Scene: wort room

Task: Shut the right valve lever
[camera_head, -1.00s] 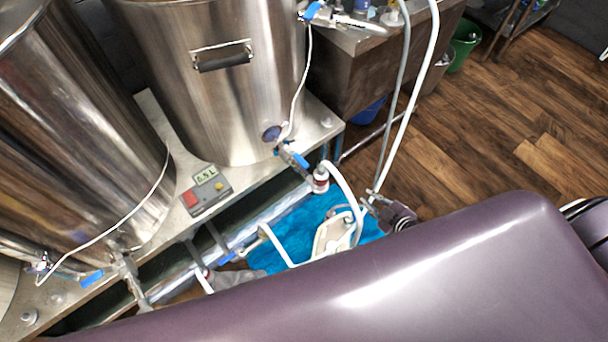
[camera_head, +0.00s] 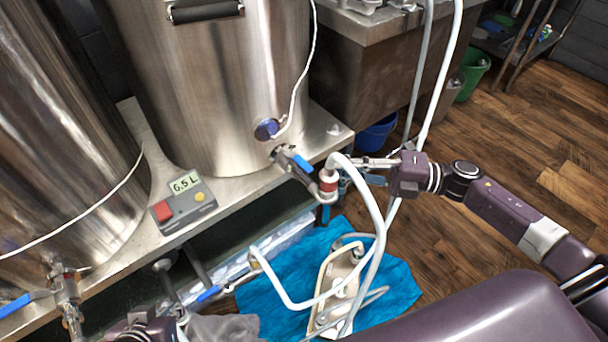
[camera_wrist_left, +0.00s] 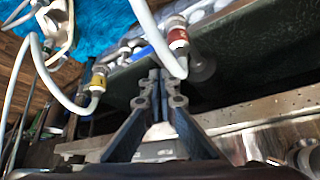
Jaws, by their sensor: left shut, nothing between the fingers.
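The right valve lever (camera_head: 303,161) is the blue handle on the valve low on the middle kettle. It lies roughly along the valve body, which leads to a red-banded hose fitting (camera_head: 328,184). My left gripper (camera_head: 178,319) is partly in view at the bottom left edge, left of and below this valve. My right gripper (camera_head: 376,171) is just right of the red-banded fitting, beside the white hose. I cannot tell whether its fingers are open or touch anything.
Another blue lever (camera_head: 17,305) is on the left kettle's valve. A control box (camera_head: 184,206) stands on the steel table (camera_head: 110,268). A pump (camera_head: 335,285) with white hoses lies on a blue mat (camera_head: 398,285) below.

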